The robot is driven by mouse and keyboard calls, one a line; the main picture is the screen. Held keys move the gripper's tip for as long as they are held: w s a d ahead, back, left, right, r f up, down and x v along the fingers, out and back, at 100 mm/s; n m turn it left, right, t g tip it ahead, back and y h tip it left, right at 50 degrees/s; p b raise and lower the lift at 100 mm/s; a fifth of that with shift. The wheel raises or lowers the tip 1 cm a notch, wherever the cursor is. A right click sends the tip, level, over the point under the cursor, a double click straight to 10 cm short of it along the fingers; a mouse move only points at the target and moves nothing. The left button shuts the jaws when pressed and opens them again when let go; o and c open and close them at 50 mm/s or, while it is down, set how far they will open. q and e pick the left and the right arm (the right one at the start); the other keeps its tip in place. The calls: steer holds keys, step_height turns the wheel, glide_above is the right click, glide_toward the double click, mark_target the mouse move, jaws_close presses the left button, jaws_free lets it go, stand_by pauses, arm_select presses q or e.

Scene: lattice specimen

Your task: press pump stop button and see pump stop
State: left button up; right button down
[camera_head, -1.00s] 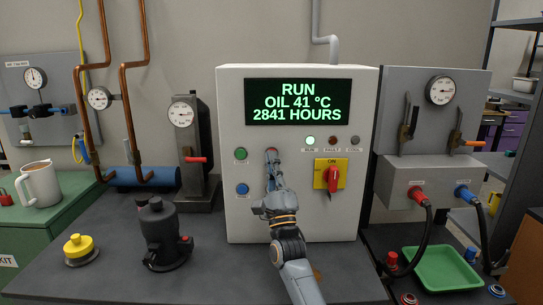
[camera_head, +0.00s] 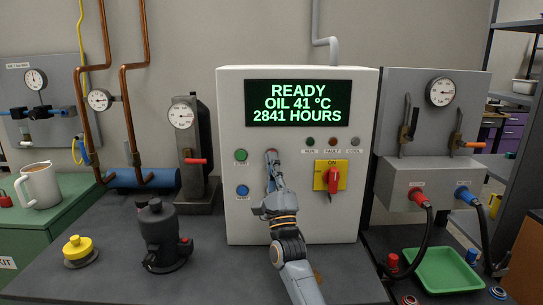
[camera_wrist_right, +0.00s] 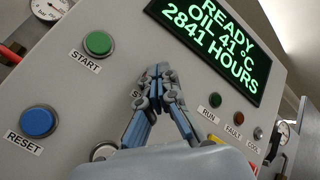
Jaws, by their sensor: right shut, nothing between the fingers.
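The white pump control cabinet (camera_head: 300,215) has a screen (camera_head: 297,102) reading READY, OIL 41 °C, 2841 HOURS. My right gripper (camera_head: 271,156) is shut and empty, with its fingertips at the stop button's place, right of the green start button (camera_head: 240,155). The fingers hide most or all of the stop button. In the right wrist view the closed fingertips (camera_wrist_right: 160,70) cover part of a label starting with "S". I cannot tell whether they still press. The run lamp (camera_head: 310,141) is dark. My left gripper is not in view.
A blue reset button (camera_head: 242,190) sits below start. A red rotary switch (camera_head: 333,177) on a yellow plate is right of my gripper. A dark grey device (camera_head: 163,235) and a yellow button (camera_head: 79,249) stand on the bench at left.

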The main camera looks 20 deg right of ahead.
steer(key=shift+s+a, duration=0.1)
steer(key=shift+s, duration=0.5)
steer(key=s+p, duration=0.1)
steer(key=s+a+p, duration=0.1)
steer(key=s, duration=0.1)
steer(key=s+p, duration=0.1)
steer(key=shift+s+a, duration=0.25)
steer(key=shift+s, duration=0.15)
stand_by(0.4)
